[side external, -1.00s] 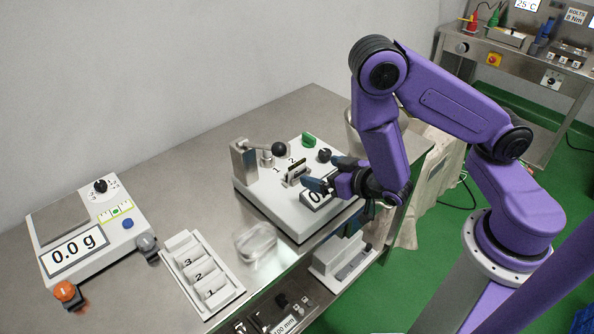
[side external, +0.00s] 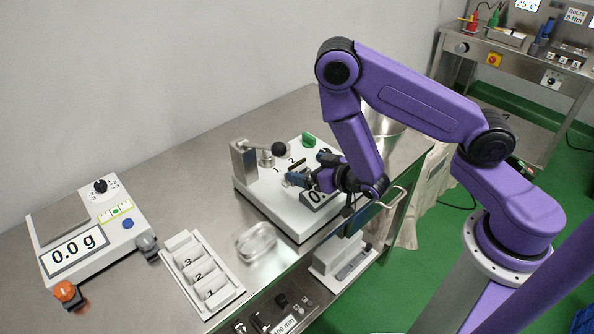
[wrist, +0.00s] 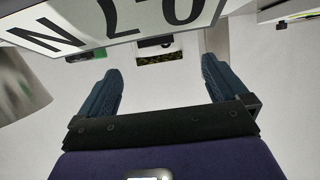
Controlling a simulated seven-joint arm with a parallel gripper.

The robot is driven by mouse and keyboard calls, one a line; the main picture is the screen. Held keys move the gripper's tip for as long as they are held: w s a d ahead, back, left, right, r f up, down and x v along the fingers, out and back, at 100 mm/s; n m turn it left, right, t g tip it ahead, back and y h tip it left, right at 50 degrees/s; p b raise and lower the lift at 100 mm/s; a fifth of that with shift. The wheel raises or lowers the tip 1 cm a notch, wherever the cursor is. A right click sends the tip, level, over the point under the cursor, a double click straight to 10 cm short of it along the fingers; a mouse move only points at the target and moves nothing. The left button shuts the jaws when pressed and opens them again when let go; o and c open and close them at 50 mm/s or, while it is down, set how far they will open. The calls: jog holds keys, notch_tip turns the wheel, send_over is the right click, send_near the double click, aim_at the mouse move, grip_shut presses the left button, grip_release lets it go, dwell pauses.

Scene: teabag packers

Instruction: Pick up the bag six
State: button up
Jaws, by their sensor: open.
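I cannot make out a bag marked six in either view. My gripper (side external: 310,169) is open and low over the white machine (side external: 262,203), near its raised lever and small numbered stations. In the wrist view its two blue fingers (wrist: 160,67) are spread with no bag visible between them. A small dark slotted piece with a speckled yellowish edge (wrist: 156,57) shows just beyond the fingertips. The machine's number display (side external: 317,198) is partly hidden by my gripper in the side view. It fills the top of the wrist view (wrist: 100,22).
A white tray (side external: 222,302) with compartments marked 1, 2 and 3 stands at the front. A clear container (side external: 255,242) lies between tray and machine. A scale (side external: 75,247) reading 0.0 g is at left. A lever with a black knob (side external: 279,149) rises beside my gripper. A metal bin (side external: 385,122) is behind.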

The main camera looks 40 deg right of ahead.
aim_at(297, 163)
jog(key=shift+x, duration=2.7)
jog(key=shift+r, duration=0.1)
jog(key=c, duration=1.1)
jog(key=shift+r, duration=0.2)
jog(key=shift+r, duration=4.85)
